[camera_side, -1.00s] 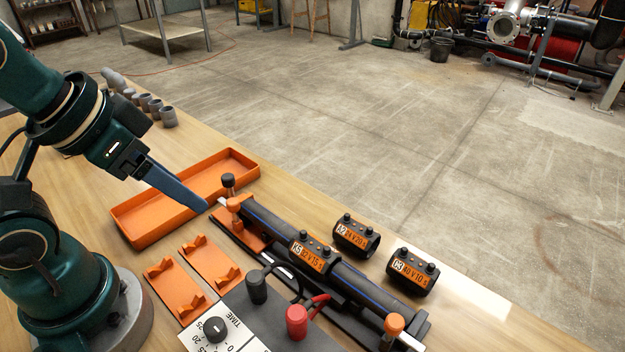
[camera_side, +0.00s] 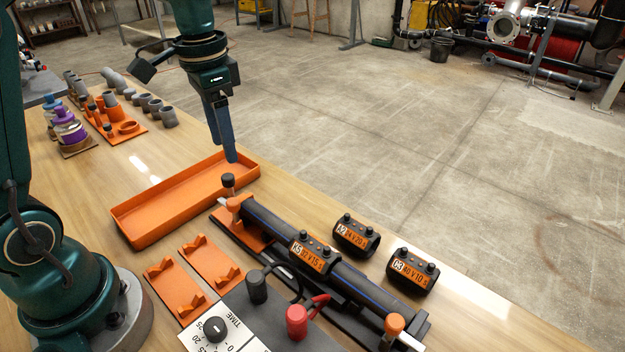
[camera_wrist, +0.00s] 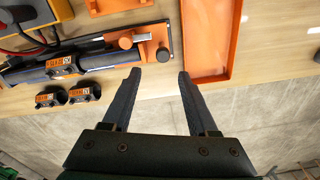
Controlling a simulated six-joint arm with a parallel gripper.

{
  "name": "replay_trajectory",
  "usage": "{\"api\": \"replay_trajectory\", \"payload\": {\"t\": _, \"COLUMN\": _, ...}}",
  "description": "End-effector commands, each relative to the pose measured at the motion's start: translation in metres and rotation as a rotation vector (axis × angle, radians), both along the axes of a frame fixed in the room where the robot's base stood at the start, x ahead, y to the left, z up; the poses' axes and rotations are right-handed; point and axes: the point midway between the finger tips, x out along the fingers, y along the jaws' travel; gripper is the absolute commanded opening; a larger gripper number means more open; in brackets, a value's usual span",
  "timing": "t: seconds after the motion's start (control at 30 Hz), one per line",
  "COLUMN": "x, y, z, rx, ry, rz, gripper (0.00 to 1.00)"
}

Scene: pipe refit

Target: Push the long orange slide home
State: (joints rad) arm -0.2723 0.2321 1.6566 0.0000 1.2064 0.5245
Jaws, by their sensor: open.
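The long orange slide (camera_side: 246,236) appears to be the flat orange piece at the left end of the black pipe rig. It also shows in the wrist view (camera_wrist: 149,45), partly covered by the clamp. A black knob (camera_side: 228,181) on a post stands at that end, beside an orange clamp knob (camera_side: 235,204). A black pipe (camera_side: 270,222) with a blue stripe lies along the rig. My gripper (camera_side: 231,160) points down near the tray's back right corner, above and behind the black knob. In the wrist view its fingers (camera_wrist: 159,74) are apart and empty, off the slide's end.
An orange tray (camera_side: 128,231) lies left of the rig. Two orange cradle plates (camera_side: 190,270) lie in front. A coupler (camera_side: 312,256) sits on the pipe; two more (camera_side: 356,236) (camera_side: 411,271) stand behind. A control box (camera_side: 255,318) with red and black plugs is in front.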

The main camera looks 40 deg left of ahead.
Motion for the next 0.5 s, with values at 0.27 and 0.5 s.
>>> {"api": "replay_trajectory", "payload": {"t": 0.27, "x": -0.002, "y": 0.007, "z": -0.027, "rx": -0.014, "ry": 0.049, "rz": 0.028, "gripper": 0.59}}
{"api": "replay_trajectory", "payload": {"t": 0.5, "x": -0.002, "y": 0.007, "z": -0.056, "rx": -0.015, "ry": 0.05, "rz": 0.028, "gripper": 0.59}}
